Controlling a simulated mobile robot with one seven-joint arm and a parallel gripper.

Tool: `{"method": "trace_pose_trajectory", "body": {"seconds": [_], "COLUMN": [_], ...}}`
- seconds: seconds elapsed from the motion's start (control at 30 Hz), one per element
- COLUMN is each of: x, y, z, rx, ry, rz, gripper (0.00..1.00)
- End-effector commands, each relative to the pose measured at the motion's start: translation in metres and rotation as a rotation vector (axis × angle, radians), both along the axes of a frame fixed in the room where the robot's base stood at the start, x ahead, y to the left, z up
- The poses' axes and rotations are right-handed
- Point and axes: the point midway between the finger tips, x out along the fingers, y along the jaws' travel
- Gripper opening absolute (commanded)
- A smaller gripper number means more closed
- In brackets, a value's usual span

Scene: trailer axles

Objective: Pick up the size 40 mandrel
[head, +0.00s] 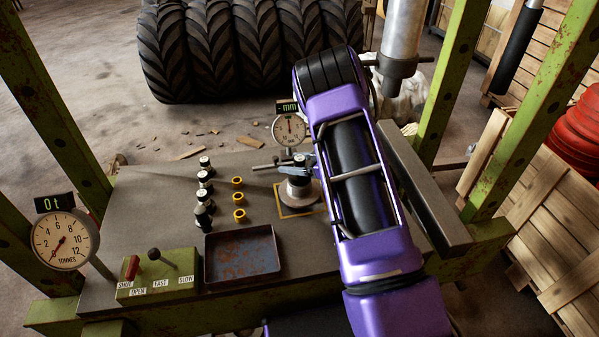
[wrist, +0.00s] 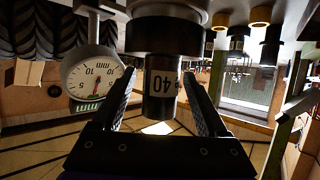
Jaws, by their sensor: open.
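The size 40 mandrel (wrist: 160,82) is a dark cylinder with a white label reading 40. In the head view, the mandrel (head: 299,160) stands upright on a round grey hub (head: 297,188) in a yellow outlined square on the bench. My gripper (wrist: 160,74) is open, with one finger on each side of the mandrel. In the head view my gripper (head: 311,163) is beside the mandrel's top, partly hidden by my purple arm.
Several other mandrels (head: 204,176) stand in a row left of the hub, near yellow rings (head: 238,182). A dial gauge (head: 289,130) stands close behind the hub. A rusty tray (head: 242,232) and a lever box (head: 157,275) are at the front. Green posts (head: 452,85) frame the bench.

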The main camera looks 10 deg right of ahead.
Motion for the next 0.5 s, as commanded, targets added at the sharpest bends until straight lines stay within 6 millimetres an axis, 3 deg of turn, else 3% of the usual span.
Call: {"method": "trace_pose_trajectory", "body": {"seconds": [0.33,0.5], "x": [0.0076,0.0074], "y": [0.0072,0.0071], "z": [-0.0044,-0.0043], "rx": [0.000,0.000], "ry": [0.000,0.000], "rz": [-0.001,-0.001], "gripper": [0.76,0.47]}}
